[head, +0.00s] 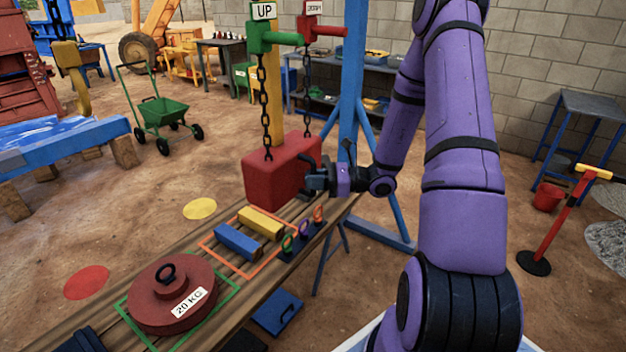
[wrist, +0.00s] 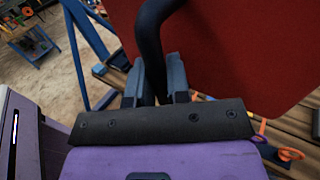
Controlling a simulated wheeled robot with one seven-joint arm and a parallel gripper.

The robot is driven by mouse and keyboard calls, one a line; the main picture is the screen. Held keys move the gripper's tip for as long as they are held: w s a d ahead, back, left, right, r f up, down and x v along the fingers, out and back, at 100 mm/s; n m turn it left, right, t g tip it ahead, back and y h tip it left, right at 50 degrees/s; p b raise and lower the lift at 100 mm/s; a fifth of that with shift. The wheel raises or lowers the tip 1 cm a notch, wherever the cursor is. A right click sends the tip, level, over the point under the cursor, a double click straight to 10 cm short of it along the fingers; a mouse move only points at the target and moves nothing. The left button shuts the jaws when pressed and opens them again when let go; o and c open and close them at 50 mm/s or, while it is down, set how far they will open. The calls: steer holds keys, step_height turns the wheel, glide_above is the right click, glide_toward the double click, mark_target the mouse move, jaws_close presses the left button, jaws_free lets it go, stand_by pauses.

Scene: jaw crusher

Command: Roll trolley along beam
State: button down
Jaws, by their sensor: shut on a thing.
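A red block (head: 285,168) hangs above the plank table, with two dark chains (head: 262,95) running up from it to a green piece (head: 272,38) labelled UP and a red piece (head: 318,28) with a label too small to read. My gripper (head: 318,180) is at the right side of the block. In the wrist view its fingers (wrist: 160,82) are shut around a dark curved bar (wrist: 150,40), in front of the block's red face (wrist: 245,45). I cannot make out the overhead beam or a trolley running on it.
The plank table (head: 300,212) below holds a round 20 KG weight (head: 170,295), blue (head: 238,241) and yellow (head: 260,222) bars and small coloured rings. A blue post (head: 352,80) stands behind the gripper. A red-yellow stand (head: 565,225) is at right; a green cart (head: 162,112) is at left.

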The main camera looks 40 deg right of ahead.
steer(key=shift+s+a, duration=0.2)
steer(key=shift+a, duration=0.15)
steer(key=c, duration=1.1)
jaws_free()
steer(key=v, duration=1.1)
